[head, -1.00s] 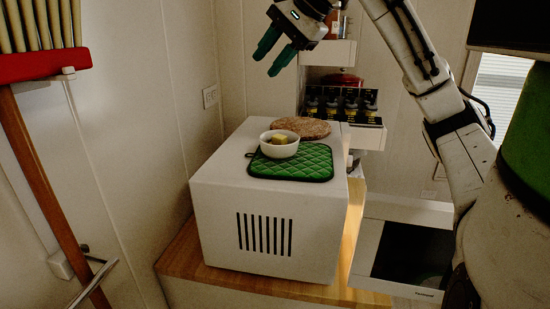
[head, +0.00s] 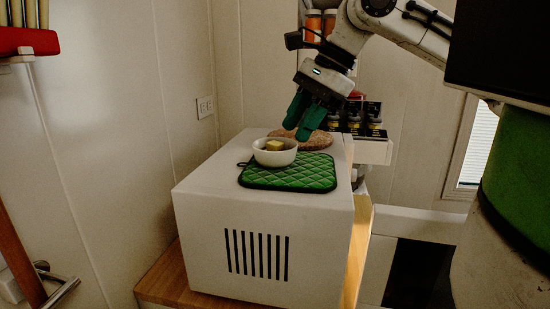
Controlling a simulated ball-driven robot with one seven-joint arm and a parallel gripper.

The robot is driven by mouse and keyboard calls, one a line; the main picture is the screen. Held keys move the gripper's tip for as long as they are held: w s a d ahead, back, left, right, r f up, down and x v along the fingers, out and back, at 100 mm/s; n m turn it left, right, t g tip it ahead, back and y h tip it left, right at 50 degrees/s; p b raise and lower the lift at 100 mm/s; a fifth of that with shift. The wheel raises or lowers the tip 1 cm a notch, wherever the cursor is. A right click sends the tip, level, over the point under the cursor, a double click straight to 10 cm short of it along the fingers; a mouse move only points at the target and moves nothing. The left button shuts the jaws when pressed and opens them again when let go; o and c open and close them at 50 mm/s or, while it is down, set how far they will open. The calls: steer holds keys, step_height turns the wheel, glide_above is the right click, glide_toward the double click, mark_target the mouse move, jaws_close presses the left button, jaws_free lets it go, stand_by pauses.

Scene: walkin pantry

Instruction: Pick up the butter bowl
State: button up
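The butter bowl (head: 275,153) is a small white bowl with a yellow piece of butter (head: 274,145) in it. It stands upright on the green quilted pot holder (head: 290,177), towards its back left part, on top of a white box-like appliance (head: 200,196). My gripper (head: 300,132) has green fingers and points down, just behind and to the right of the bowl in the picture. The fingers overlap each other in this view, so their gap is hard to judge. Nothing shows between them, and the bowl appears apart from them.
A round brown cork-like mat (head: 316,140) lies behind the bowl, partly hidden by my fingers. A shelf with small dark jars (head: 366,118) stands behind my gripper. A wall is at the left, with a red broom (head: 25,40). The appliance's front top is clear.

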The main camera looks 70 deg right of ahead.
mark_target(275, 154)
steer(key=x, duration=0.5)
steer(key=shift+s+d+f, duration=0.1)
steer(key=shift+s, duration=0.15)
steer(key=shift+c, duration=0.2)
jaws_close()
